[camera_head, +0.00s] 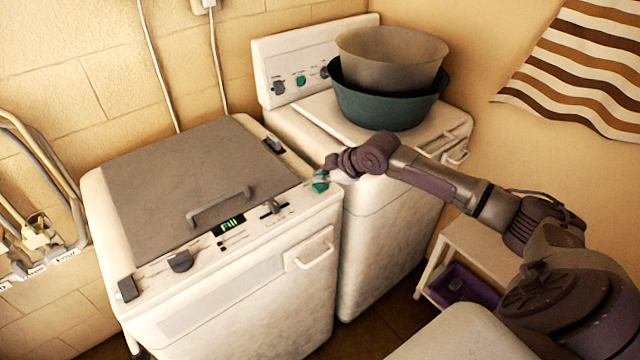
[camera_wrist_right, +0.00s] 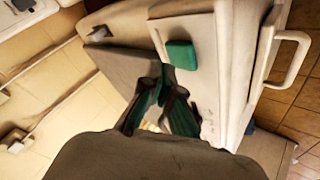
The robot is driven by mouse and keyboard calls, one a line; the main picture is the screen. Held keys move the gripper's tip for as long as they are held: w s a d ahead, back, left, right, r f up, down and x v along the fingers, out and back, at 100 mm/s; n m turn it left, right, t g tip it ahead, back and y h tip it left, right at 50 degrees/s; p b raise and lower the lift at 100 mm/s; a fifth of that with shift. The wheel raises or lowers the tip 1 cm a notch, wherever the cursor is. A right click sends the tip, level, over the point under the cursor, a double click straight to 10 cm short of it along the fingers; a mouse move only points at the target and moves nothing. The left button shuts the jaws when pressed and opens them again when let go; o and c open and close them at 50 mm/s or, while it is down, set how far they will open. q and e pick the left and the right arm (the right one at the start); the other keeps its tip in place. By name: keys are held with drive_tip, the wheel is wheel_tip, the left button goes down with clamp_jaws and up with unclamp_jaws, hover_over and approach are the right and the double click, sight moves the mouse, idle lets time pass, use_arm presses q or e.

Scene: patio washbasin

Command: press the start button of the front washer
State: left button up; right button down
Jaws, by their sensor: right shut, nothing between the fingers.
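The front washer (camera_head: 250,290) is a white top-loader with a grey lid, which is closed. Its front panel has a dark knob (camera_head: 180,261), a lit green display (camera_head: 229,226) reading "Fill", a slider and a green button (camera_head: 320,183) at the right end. The square green button (camera_wrist_right: 181,55) also shows in the right wrist view. My right gripper (camera_head: 337,170) is shut and empty, close beside the button at the washer's right corner. In the wrist view its fingertips (camera_wrist_right: 164,92) appear below the button; whether they touch the washer cannot be told. My left gripper is out of view.
A second white washer (camera_head: 385,215) stands behind to the right, with a teal basin (camera_head: 385,108) and a brown basin (camera_head: 390,55) stacked on it. A low shelf with a purple bin (camera_head: 470,290) is at the right. A striped cloth (camera_head: 580,65) hangs on the wall.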

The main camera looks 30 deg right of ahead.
sight(322, 187)
wheel_tip(322, 187, up, 5)
drive_tip(key=p, duration=0.4)
drive_tip(key=shift+p, duration=0.4)
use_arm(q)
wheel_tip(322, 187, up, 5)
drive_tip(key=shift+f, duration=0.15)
